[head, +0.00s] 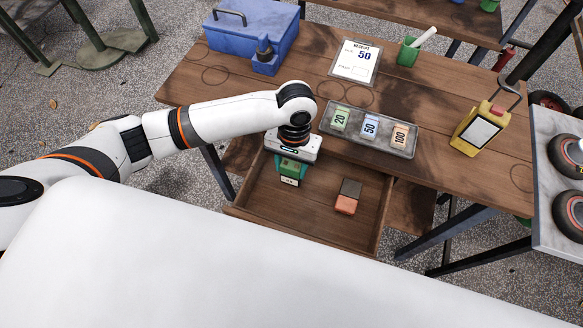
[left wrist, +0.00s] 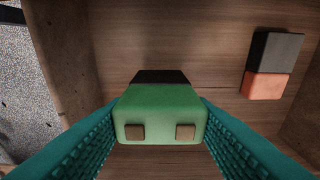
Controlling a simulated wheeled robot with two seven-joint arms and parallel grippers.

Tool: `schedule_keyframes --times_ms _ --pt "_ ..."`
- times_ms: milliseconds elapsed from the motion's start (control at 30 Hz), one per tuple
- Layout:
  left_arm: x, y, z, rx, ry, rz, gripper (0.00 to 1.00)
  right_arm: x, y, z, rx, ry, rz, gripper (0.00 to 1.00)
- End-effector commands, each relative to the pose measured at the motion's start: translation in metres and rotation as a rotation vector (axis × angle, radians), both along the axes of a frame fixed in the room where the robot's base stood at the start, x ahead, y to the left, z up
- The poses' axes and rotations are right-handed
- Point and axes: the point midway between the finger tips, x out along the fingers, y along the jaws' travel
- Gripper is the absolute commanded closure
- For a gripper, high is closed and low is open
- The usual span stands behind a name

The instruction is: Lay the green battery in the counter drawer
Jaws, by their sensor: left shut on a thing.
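The green battery (head: 289,170) has a black end and two small brown contacts. My left gripper (head: 290,163) is shut on it, inside the outline of the open counter drawer (head: 318,223). In the left wrist view the battery (left wrist: 160,118) sits between the two teal fingers of my gripper (left wrist: 160,140), with the wooden drawer floor (left wrist: 210,60) beyond it. I cannot tell whether the battery touches the floor. An orange-and-dark block (head: 348,197) lies in the drawer to the right; it also shows in the left wrist view (left wrist: 270,68). My right gripper is out of view.
A grey tray (head: 369,147) with cards marked 20, 50 and 100 lies on the wooden counter (head: 460,175) above the drawer. The drawer's front middle is clear.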

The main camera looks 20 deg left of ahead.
Motion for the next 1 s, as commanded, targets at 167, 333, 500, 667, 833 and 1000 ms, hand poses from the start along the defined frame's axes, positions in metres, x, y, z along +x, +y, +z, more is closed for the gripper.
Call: schedule_keyframes --times_ms 167,333,500,667,833,1000 --pt "0.0 0.0 -0.024 0.001 0.001 0.0 0.79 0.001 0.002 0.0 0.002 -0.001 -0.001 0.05" --pt "0.0 0.0 -0.025 0.0 0.0 -0.001 0.79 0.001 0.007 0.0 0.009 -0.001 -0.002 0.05" --pt "0.0 0.0 -0.027 0.0 0.001 -0.001 0.79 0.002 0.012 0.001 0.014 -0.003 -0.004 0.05" --pt "0.0 0.0 -0.027 0.0 0.001 -0.001 0.31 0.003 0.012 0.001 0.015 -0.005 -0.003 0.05" --pt "0.0 0.0 -0.027 0.0 0.001 -0.001 0.31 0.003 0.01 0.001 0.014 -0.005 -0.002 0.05" --pt "0.001 0.0 -0.023 0.0 -0.001 -0.001 0.31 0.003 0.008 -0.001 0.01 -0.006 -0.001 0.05"
